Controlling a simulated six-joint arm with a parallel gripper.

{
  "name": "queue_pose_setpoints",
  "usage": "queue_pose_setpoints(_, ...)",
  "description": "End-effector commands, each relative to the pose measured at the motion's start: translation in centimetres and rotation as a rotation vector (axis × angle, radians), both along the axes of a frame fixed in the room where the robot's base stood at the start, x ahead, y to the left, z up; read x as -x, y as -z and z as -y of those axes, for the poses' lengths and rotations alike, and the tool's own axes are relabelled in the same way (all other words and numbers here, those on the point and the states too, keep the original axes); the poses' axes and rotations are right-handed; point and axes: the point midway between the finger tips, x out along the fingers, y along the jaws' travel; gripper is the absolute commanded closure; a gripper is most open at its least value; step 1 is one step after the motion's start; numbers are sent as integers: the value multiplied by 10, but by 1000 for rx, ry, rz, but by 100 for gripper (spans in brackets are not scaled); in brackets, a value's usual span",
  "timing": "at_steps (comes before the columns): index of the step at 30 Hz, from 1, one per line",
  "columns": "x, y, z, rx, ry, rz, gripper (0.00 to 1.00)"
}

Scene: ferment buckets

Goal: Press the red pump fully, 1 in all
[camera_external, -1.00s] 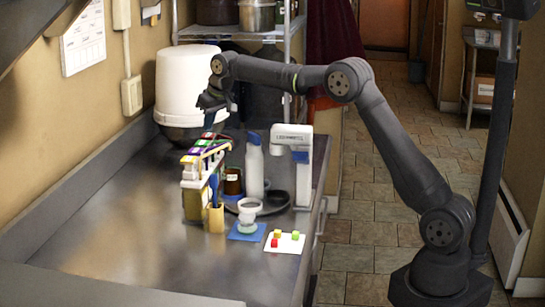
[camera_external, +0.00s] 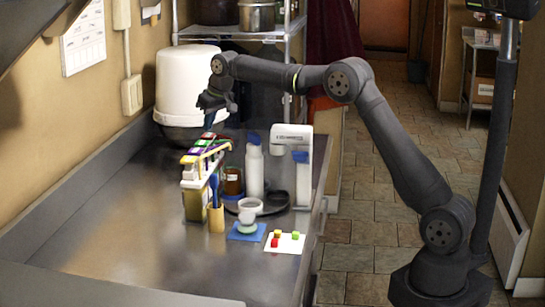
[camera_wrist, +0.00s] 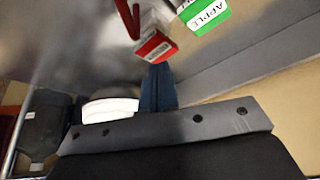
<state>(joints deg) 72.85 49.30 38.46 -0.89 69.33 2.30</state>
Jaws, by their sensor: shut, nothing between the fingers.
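The red pump (camera_wrist: 156,46) shows in the wrist view as a red-topped head with a small white label. In the external view its red top (camera_external: 208,135) is small, at the far end of the row of pump heads on the counter. My gripper (camera_wrist: 157,68) is shut and empty, its blue fingers right at the red head in the wrist view. Whether they touch it cannot be told. In the external view my gripper (camera_external: 209,122) points down just above the far end of the row. How far the pump is pressed is not clear.
A green pump head (camera_wrist: 208,15) marked APPLE is beside the red one. A large white container (camera_external: 189,85) stands behind my gripper. A white bottle with a blue cap (camera_external: 254,170), a cup (camera_external: 250,206) and a white dispenser (camera_external: 292,134) stand to the right. The front-left counter is clear.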

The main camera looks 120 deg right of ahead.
Motion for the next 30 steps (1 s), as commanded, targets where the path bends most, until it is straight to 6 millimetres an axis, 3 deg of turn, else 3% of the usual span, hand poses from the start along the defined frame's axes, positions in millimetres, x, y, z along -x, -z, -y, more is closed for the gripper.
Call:
queue_pose_setpoints(14, 0, 1, 0, -1, 0, 0, 100)
queue_pose_setpoints(30, 0, 20, 0, -1, 0, 0, 100)
